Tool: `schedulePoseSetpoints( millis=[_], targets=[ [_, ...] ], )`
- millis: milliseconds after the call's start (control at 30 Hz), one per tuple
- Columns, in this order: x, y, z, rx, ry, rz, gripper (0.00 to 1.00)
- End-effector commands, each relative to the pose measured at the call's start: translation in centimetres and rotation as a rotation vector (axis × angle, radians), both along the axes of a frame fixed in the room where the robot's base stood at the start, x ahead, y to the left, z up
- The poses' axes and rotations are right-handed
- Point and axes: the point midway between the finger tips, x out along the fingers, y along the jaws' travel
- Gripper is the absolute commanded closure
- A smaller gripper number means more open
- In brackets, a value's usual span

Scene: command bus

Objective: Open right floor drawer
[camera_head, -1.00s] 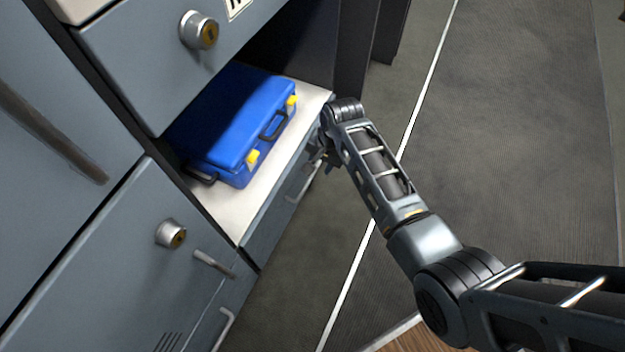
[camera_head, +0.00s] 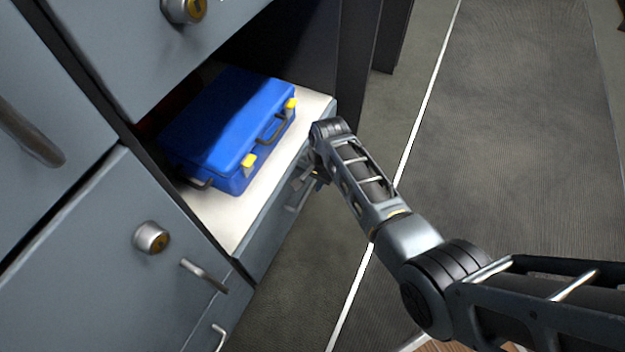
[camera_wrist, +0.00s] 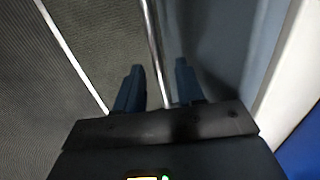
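The right floor drawer (camera_head: 268,236) is a low grey-blue front under the white shelf top that holds a blue case. It looks shut. Its metal bar handle (camera_head: 299,192) shows beside my gripper (camera_head: 311,174), partly hidden by the gripper and arm. In the wrist view, the handle (camera_wrist: 154,45) runs between the two dark fingers of my gripper (camera_wrist: 160,78). The fingers are apart, with a gap on each side of the bar, so the gripper looks open around the handle. The drawer front (camera_wrist: 238,45) lies just right of the right finger.
A blue case (camera_head: 225,130) with yellow latches lies on the white shelf top (camera_head: 245,205). A grey locker (camera_head: 90,250) with a lock and handle stands at left. Dark floor (camera_head: 500,130) with a white line lies open to the right.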

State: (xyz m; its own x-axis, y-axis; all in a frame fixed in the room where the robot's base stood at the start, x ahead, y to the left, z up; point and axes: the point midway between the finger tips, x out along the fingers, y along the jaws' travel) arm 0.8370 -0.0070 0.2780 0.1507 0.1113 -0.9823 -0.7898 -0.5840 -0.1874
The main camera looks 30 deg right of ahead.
Motion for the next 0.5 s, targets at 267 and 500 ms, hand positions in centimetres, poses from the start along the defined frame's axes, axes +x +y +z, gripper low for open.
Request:
schedulePoseSetpoints(
  millis=[267,500],
  targets=[
    [-0.01,-0.01,0.04,0.000,0.000,0.000,0.79],
    [-0.01,-0.01,0.03,0.000,0.000,0.000,1.00]
  ],
)
